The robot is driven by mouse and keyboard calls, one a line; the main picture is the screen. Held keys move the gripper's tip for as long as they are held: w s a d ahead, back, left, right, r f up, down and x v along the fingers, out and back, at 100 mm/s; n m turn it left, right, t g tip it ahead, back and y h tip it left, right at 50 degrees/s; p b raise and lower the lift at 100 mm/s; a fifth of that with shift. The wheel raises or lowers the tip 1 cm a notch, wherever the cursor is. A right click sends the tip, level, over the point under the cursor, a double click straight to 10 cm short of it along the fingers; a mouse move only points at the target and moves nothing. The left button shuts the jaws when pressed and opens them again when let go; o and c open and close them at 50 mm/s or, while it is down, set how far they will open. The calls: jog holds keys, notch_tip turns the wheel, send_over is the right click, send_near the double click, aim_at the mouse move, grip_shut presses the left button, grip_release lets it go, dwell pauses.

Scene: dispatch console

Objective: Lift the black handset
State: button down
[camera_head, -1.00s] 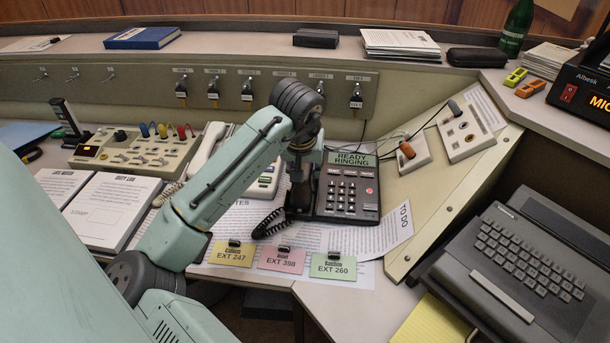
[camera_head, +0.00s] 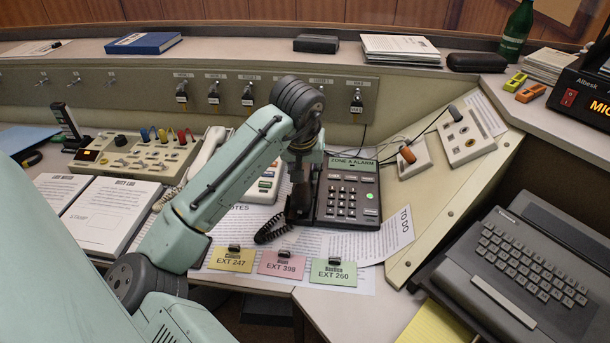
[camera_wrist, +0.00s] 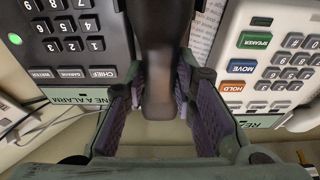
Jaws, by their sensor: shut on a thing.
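The black handset (camera_wrist: 158,75) runs between the two purple-padded fingers of my gripper (camera_wrist: 160,98) in the wrist view. The fingers are shut on it from both sides. In the head view the handset (camera_head: 298,206) shows as a dark shape at the left side of the black desk phone (camera_head: 370,212), below my gripper (camera_head: 302,168). My arm hides much of it. I cannot tell whether it is clear of its cradle. The phone's display reads "ZONE A ALARM" and a green light is lit beside the keypad. A black coiled cord (camera_head: 270,232) hangs near the handset's lower end.
A white phone (camera_head: 266,185) with its own pale handset (camera_head: 207,150) stands close on the left. Yellow, pink and green extension cards (camera_head: 333,271) lie in front. A dark keyboard unit (camera_head: 520,268) is at right. Hanging keys (camera_head: 247,97) line the back panel.

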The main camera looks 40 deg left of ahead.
notch_tip(320, 180, up, 2)
jog(key=shift+r+b, duration=0.1)
jog(key=shift+b, duration=0.25)
jog(key=s+a+r+b, duration=0.1)
jog(key=s+a+b, duration=0.15)
jog(key=s, duration=0.45)
jog(key=s+a+r+b, duration=0.1)
jog(key=s+a, duration=0.2)
jog(key=s, duration=0.5)
notch_tip(320, 180, up, 5)
jog(key=p, duration=0.5)
jog(key=shift+d+f+p, duration=0.1)
jog(key=shift+p, duration=0.2)
